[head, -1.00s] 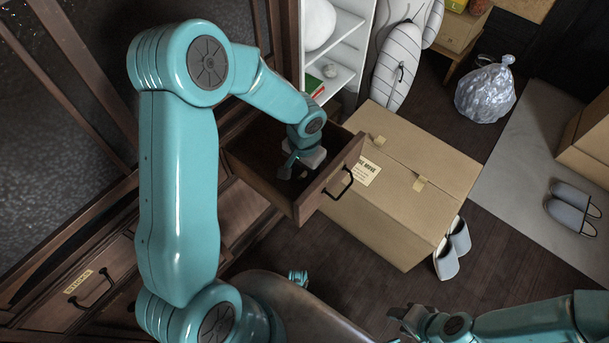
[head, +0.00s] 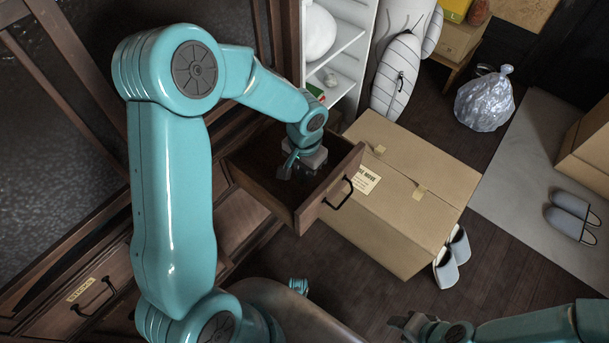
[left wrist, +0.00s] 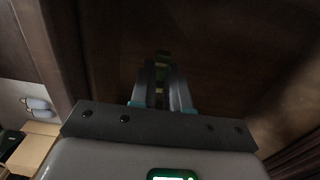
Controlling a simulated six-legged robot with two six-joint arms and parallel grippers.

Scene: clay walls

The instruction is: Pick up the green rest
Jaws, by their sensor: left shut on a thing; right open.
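The open wooden drawer (head: 327,190) pulls out from the dark cabinet. My left gripper (head: 287,170) reaches down into it from above. In the left wrist view my left gripper's fingers (left wrist: 160,88) are close together on a small, dim, greenish thing (left wrist: 160,63), which looks like the green rest; only a little of it shows between and beyond the fingertips. In the head view the fingers and the drawer's shade hide it. My right gripper (head: 408,323) is open and empty at the lower right, away from the drawer.
A closed cardboard box (head: 410,190) stands right beside the drawer. A white shelf (head: 343,60) is behind it. Grey slippers (head: 452,258) lie by the box, and a plastic bag (head: 484,100) sits farther back.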

